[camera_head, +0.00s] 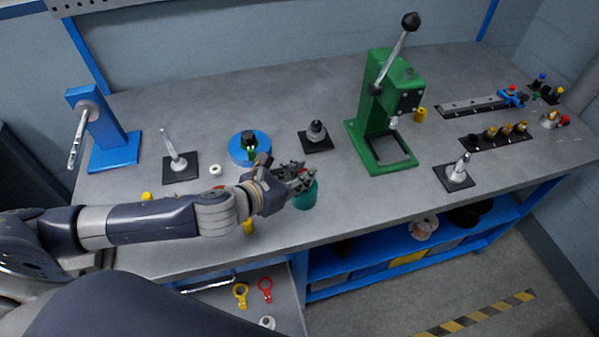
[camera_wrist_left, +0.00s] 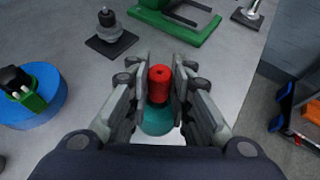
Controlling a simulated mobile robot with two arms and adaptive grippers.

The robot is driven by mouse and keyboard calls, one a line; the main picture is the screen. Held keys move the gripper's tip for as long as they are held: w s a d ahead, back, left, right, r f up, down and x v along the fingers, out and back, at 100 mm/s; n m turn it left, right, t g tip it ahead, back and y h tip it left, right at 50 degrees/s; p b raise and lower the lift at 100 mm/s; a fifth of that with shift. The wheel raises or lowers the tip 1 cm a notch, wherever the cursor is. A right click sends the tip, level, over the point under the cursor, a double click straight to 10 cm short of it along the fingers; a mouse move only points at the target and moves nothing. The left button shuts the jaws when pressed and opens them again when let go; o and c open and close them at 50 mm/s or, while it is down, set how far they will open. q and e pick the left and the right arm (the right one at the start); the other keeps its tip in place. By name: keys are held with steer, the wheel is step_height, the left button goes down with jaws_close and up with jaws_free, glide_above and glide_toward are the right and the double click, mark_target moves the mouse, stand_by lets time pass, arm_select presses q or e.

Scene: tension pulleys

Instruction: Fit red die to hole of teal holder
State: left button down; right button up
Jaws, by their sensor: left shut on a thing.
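The red die (camera_wrist_left: 159,84) is a small red cylinder with a hole in its top, upright between my left gripper's fingers in the left wrist view. The teal holder (camera_wrist_left: 156,122) is directly below it; it also shows in the head view (camera_head: 307,196), standing near the table's front edge. My left gripper (camera_head: 301,178) is shut on the red die, over the holder. The die's lower end meets the holder's outline, but I cannot tell whether it is in the hole. The holder's hole is hidden. My right gripper is not in view.
A blue round base (camera_head: 238,154) with a green and black part stands behind my left gripper. A black-based fixture (camera_head: 317,138) and a green lever press (camera_head: 382,115) stand further back. A blue stand (camera_head: 112,150) is at left. The table's front edge is close.

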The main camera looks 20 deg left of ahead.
arm_select(q)
steer(key=shift+f, duration=0.1)
stand_by(0.3)
steer(key=shift+f+b, duration=0.75)
steer(key=shift+f, duration=0.3)
steer(key=shift+s+f, duration=0.1)
steer(key=shift+f, duration=0.05)
